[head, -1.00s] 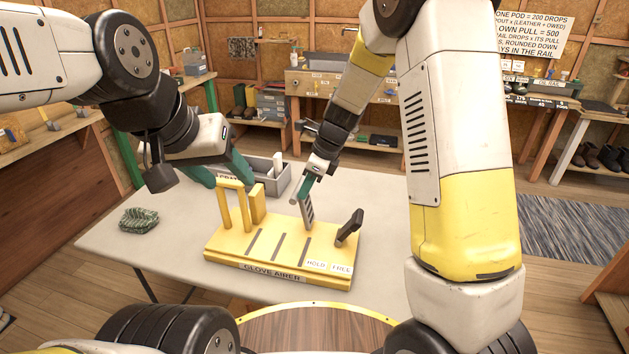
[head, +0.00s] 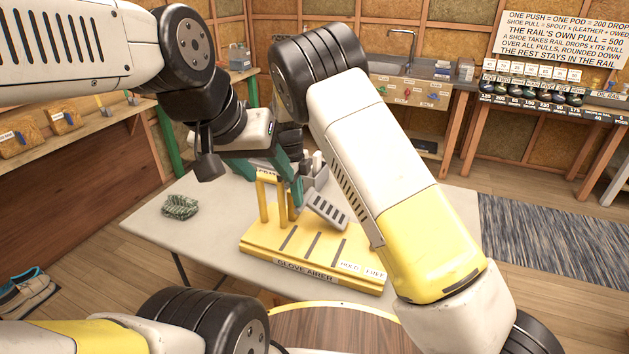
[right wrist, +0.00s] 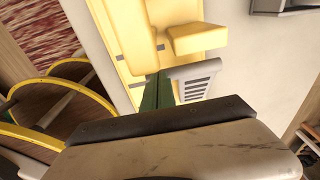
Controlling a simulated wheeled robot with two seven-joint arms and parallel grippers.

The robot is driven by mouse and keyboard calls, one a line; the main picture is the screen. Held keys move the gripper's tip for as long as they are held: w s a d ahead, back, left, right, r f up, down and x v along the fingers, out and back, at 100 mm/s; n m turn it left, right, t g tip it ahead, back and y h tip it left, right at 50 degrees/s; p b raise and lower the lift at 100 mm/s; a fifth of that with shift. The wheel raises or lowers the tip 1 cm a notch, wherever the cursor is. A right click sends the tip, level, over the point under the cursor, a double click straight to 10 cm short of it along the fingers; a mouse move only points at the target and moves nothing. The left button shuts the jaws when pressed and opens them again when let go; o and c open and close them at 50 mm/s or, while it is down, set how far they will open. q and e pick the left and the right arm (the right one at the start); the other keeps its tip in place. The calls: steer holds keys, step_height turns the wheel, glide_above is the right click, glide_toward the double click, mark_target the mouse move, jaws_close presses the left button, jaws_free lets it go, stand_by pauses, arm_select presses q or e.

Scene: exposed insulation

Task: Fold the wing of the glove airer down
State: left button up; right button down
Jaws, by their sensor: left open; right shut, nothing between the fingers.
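The yellow glove airer (head: 268,243) stands on the table, with yellow posts at its left end. Its grey slotted wing (head: 328,211) is tilted, leaning right over the base; it also shows in the right wrist view (right wrist: 196,80). My right gripper (head: 298,192) is shut, its green fingertips beside the wing's upper left edge; in the right wrist view the closed fingers (right wrist: 159,92) are next to the wing, and contact is unclear. My left gripper (head: 277,163) is open near the top of the yellow posts. The HOLD and FREE labels (head: 362,270) show; my right arm hides the dark lever.
A green folded cloth (head: 180,207) lies on the table (head: 215,248) at left. My right arm covers the airer's right side.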

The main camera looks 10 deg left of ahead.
steer(key=shift+w+a+f, duration=0.25)
steer(key=shift+a+f, duration=0.6)
steer(key=shift+f, duration=0.3)
